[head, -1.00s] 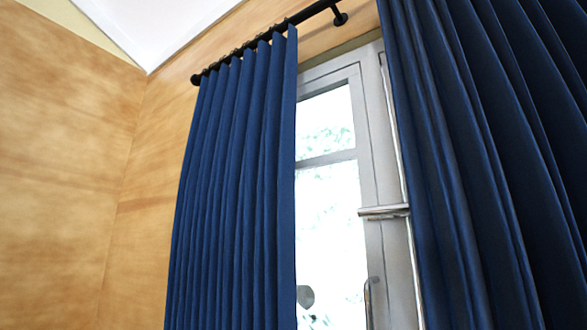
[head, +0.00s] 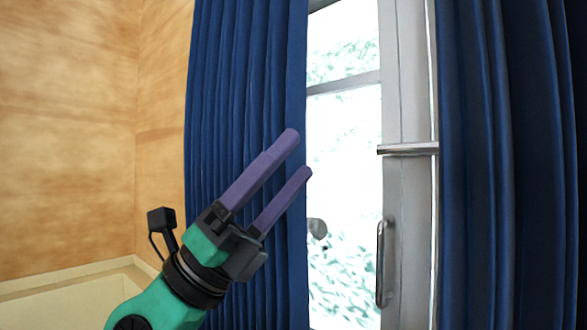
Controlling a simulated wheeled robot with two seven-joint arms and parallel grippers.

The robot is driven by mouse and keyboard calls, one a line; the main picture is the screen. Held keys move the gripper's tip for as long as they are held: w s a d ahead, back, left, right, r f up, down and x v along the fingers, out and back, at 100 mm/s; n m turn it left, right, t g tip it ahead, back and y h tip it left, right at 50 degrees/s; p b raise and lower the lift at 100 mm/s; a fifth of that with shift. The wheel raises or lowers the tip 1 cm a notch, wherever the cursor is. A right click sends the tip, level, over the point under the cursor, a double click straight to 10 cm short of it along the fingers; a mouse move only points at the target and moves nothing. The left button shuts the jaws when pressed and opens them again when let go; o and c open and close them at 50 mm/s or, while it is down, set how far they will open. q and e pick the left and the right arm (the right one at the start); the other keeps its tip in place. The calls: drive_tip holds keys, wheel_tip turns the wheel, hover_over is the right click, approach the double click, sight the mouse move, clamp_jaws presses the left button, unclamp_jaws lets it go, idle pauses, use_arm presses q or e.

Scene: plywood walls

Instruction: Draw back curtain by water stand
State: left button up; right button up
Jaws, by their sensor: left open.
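Two dark blue curtains hang in front of a glazed door. The left curtain (head: 229,100) covers the left side of the door, and its right edge hangs along the glass. The right curtain (head: 510,180) hangs at the right of the picture. My left gripper (head: 297,156) is raised in front of the left curtain, its two purple fingers apart and pointing up and right near that curtain's right edge. Nothing shows between the fingers. I cannot tell whether they touch the cloth. My right gripper is not in view, and no water stand shows.
The glazed door (head: 405,200) has a grey frame, a horizontal metal bar (head: 408,149) and a vertical handle (head: 382,262). A plywood wall (head: 65,130) with a pale lower ledge (head: 75,278) stands at the left.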

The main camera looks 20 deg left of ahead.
use_arm(q)
wheel_tip(320, 180, up, 2)
drive_tip(key=s+d+m+g+y, duration=0.1)
drive_tip(key=d+m+g+y, duration=0.1)
drive_tip(key=m, duration=0.4)
drive_tip(key=n+t+y, duration=0.5)
drive_tip(key=t+y, duration=0.2)
drive_tip(key=y, duration=0.6)
approach(291, 96)
drive_tip(key=shift+m+h, duration=0.3)
drive_tip(key=shift+h, duration=0.1)
drive_tip(key=p+x, duration=0.8)
drive_tip(key=x, duration=0.1)
drive_tip(key=shift+w+r, duration=0.25)
drive_tip(key=shift+w+d+p, duration=0.1)
drive_tip(key=shift+w+p, duration=0.25)
drive_tip(key=shift+p, duration=0.05)
drive_tip(key=shift+w+f, duration=0.1)
drive_tip(key=shift+w, duration=0.1)
clamp_jaws()
